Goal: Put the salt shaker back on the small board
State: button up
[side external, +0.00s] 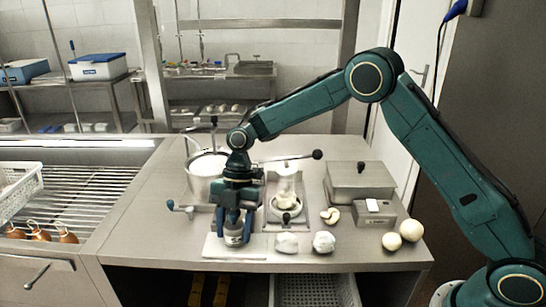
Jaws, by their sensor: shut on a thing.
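My gripper (234,226) points down at the front left of the steel table. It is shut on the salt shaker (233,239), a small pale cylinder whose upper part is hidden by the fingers. The shaker is upright over the small board (215,250), a flat white slab near the table's front edge. I cannot tell whether the shaker's base touches the board.
A metal pot (203,175) and a press with a long lever (290,158) stand behind. A lidded steel box (360,182), a small scale (374,212) and round pale balls (411,230) are at right.

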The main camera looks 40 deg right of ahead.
aim_at(233, 213)
jog(key=shift+f, duration=0.55)
dwell(1.2)
jog(key=o, duration=1.1)
jog(key=shift+r, duration=0.15)
jog(key=shift+r, duration=3.8)
jog(key=shift+r, duration=0.1)
